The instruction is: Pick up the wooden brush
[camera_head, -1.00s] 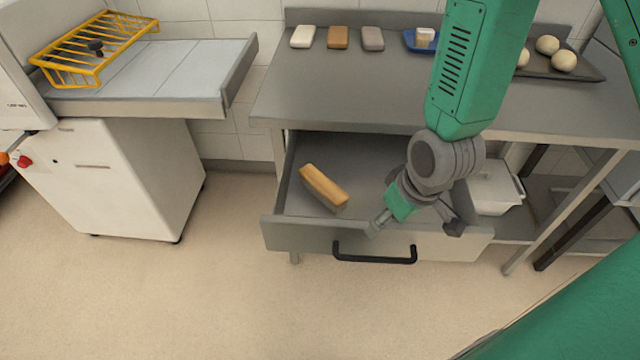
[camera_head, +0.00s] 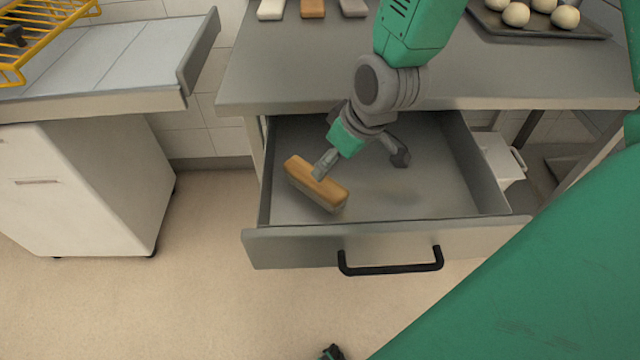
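The wooden brush (camera_head: 318,186), a tan block with a paler underside, lies slanted in the left part of the open drawer (camera_head: 430,190). My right gripper (camera_head: 362,166) reaches down into the drawer from above, with its fingers spread wide and nothing between them. Its left fingertip overlaps the brush's upper edge; I cannot tell whether it touches. Its other finger is to the right, over bare drawer floor. A small dark tip at the bottom edge may be my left gripper (camera_head: 333,352); its fingers are cut off.
The steel table (camera_head: 420,85) overhangs the back of the drawer. The drawer front carries a black handle (camera_head: 391,265). A tray (camera_head: 560,32) with dough balls sits on the table. A white cabinet (camera_head: 85,190) stands left. The drawer's right half is empty.

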